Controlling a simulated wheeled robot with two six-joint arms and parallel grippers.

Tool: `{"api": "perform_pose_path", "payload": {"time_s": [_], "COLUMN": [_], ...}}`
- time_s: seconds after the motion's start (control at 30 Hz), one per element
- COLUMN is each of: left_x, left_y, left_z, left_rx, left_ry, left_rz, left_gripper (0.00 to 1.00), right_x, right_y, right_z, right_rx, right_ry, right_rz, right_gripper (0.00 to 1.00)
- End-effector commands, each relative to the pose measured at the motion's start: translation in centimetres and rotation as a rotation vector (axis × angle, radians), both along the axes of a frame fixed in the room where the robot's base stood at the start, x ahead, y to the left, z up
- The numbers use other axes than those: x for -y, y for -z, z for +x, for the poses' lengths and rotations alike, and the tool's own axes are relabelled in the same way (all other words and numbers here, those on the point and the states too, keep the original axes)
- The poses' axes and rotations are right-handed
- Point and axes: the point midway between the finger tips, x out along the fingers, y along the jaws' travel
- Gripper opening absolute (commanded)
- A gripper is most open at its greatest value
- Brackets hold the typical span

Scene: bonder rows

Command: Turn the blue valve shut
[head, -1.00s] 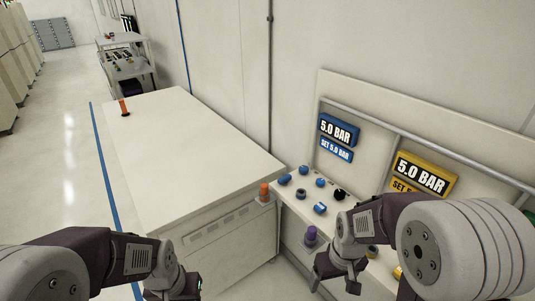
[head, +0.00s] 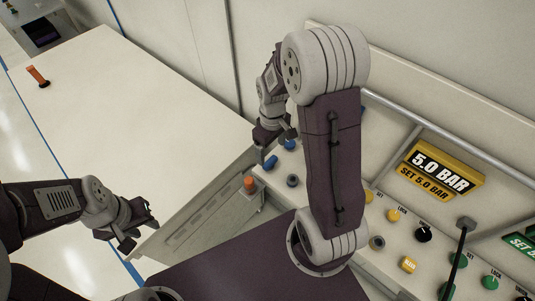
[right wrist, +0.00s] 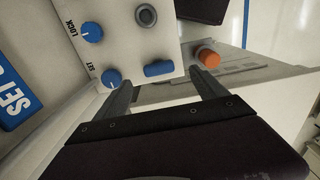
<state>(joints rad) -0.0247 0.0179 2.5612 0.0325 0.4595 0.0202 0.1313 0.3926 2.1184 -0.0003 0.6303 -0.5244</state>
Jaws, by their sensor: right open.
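A blue bar-shaped handle (head: 270,162), which looks like the blue valve, sits at the left end of the sloped control panel (head: 340,240). In the right wrist view the bar (right wrist: 158,68) lies roughly crosswise, ahead of and between my right fingers, apart from both. My right gripper (head: 272,132) is open and empty, above the panel's left end; its fingers also show in the right wrist view (right wrist: 162,92). Blue knobs marked SET (right wrist: 111,78) and LOCK (right wrist: 92,32) are beside the bar. My left gripper (head: 140,225) looks open and empty, beside the white bench.
An orange knob (head: 249,182) stands close to the bar, and a grey round button (head: 292,180) is near it. Yellow controls (head: 408,264) and a rail (head: 420,125) lie to the right. The white bench top (head: 130,120) is clear except for an orange-black item (head: 37,76).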

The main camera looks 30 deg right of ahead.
Motion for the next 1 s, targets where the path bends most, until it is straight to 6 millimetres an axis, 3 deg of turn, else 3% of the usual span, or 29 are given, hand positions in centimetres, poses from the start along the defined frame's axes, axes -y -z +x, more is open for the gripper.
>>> {"api": "perform_pose_path", "payload": {"time_s": [0.1,0.3,0.67,0.77,0.9,1.0], "left_x": [0.0,0.0,0.0,0.0,0.0,0.0], "left_y": [-0.2,-0.3,-0.4,-0.4,-0.4,-0.4], "left_z": [0.0,0.1,0.0,0.0,0.0,0.0], "left_rx": [0.0,0.001,0.001,0.001,0.001,0.001], "left_ry": [0.0,0.0,0.0,0.0,0.0,0.0], "left_rz": [0.0,0.0,0.0,0.0,0.0,0.0], "left_gripper": [0.36,0.36,0.36,0.36,0.36,0.36], "right_x": [0.0,0.0,0.0,0.0,0.0,0.0], "right_y": [2.7,6.2,7.3,7.3,7.3,7.3], "right_z": [-0.2,-0.1,0.0,0.0,0.1,0.1], "right_rx": [-0.007,-0.006,0.0,0.0,0.001,0.001], "right_ry": [0.0,0.001,0.001,0.001,0.001,0.002], "right_rz": [0.001,0.001,0.0,0.0,0.0,0.0], "right_gripper": [0.82,0.82,0.82,0.6,0.21,0.2]}}
